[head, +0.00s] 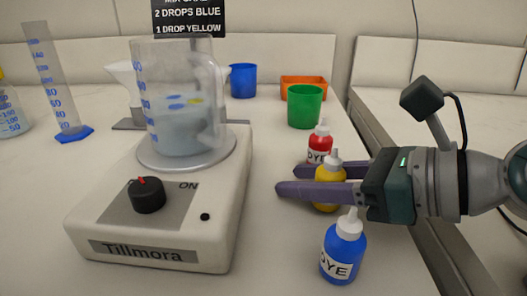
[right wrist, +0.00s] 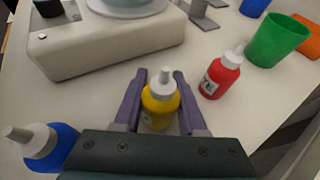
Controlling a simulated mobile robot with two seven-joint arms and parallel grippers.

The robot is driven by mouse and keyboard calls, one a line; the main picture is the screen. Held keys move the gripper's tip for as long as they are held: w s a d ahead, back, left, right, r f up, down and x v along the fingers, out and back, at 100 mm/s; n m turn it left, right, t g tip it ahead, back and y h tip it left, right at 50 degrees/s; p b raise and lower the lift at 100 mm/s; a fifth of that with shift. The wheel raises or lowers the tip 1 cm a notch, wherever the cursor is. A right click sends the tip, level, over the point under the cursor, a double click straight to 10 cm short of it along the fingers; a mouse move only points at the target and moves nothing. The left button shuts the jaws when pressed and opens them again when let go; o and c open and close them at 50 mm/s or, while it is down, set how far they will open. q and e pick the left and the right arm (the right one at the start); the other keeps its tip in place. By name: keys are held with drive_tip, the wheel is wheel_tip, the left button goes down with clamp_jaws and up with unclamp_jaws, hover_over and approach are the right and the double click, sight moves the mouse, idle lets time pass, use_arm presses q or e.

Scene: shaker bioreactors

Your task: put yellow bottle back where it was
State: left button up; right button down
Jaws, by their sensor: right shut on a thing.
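The yellow dye bottle (head: 329,173) stands upright on the table, between the red and blue dye bottles. My right gripper (head: 290,180) is around it, with one purple finger on each side, shut on it. The right wrist view shows the yellow bottle (right wrist: 160,100) between the two fingers (right wrist: 160,84). Part of its body is hidden behind the near finger in the head view. My left gripper is not in view.
The red dye bottle (head: 320,147) is just behind the gripper and the blue dye bottle (head: 344,247) is in front of it. Green (head: 305,106) and blue (head: 243,80) cups and an orange tray (head: 303,87) stand farther back. The table edge lies to the right.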

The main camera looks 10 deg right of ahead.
drive_tip(key=c, duration=0.9)
unclamp_jaws()
drive_tip(key=shift+f, duration=0.15)
drive_tip(key=shift+c, duration=0.2)
drive_tip(key=o, duration=0.5)
drive_tip(key=shift+c, duration=0.2)
drive_tip(key=shift+s+r, duration=0.1)
drive_tip(key=shift+r, duration=0.15)
drive_tip(key=p+v, duration=0.1)
drive_tip(key=v, duration=0.9)
drive_tip(key=shift+s+d, duration=0.15)
drive_tip(key=shift+d, duration=0.1)
drive_tip(key=shift+s+d+r, duration=0.35)
drive_tip(key=shift+s, duration=0.05)
